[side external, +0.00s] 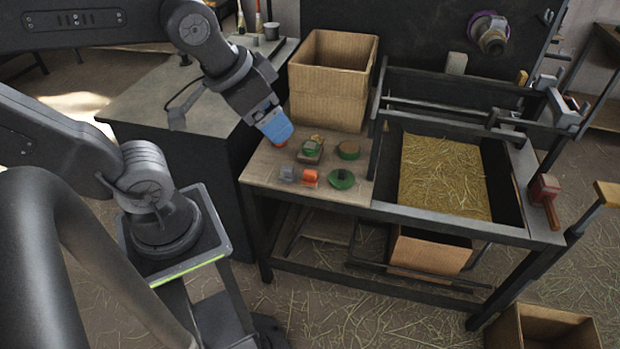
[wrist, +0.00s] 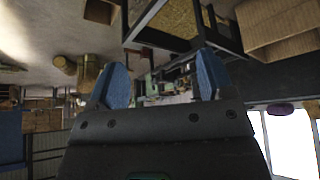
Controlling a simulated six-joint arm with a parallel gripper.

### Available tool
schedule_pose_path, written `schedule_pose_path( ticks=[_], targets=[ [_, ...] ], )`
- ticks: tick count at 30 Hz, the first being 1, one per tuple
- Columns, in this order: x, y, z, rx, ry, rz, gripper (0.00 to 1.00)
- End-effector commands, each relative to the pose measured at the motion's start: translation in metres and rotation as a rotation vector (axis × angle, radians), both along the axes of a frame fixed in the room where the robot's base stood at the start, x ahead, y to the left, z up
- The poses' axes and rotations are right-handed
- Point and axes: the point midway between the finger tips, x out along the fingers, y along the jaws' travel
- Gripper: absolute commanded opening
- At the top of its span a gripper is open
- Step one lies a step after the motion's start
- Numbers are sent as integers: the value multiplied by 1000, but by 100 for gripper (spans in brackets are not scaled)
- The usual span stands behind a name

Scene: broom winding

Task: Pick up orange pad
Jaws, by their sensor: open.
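A small orange pad (side external: 310,177) lies on the wooden worktop (side external: 265,186) in the side view, between a grey block and a green disc. My gripper (side external: 279,134) with blue fingers hangs above the worktop's left part, behind and left of that pad. A small orange-red patch (side external: 282,143) shows right at the fingertips; I cannot tell whether it is a separate piece below them. In the wrist view my blue fingers (wrist: 161,82) are spread apart with nothing clearly held between them. The pad cannot be made out there.
A grey block (side external: 287,174), a green disc (side external: 341,180), a green-topped piece (side external: 311,150) and a round green-brown piece (side external: 348,150) lie close by. A tall cardboard box (side external: 330,95) stands behind. A straw-filled tray (side external: 443,178) in a metal frame is to the right.

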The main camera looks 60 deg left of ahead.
Motion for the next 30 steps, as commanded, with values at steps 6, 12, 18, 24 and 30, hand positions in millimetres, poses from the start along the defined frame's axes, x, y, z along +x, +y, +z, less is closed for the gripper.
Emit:
schedule_pose_path(
  ticks=[6, 12, 18, 24, 30],
  targets=[
    [0, 0, 0, 0, 0, 0, 62],
    [4, 2, 0, -1, 8, 11, 62],
    [44, 18, -8, -21, 80, 112, 62],
    [105, 54, -38, -57, 179, 272, 62],
    [156, 101, -90, -98, 275, 434, 62]
  ],
)
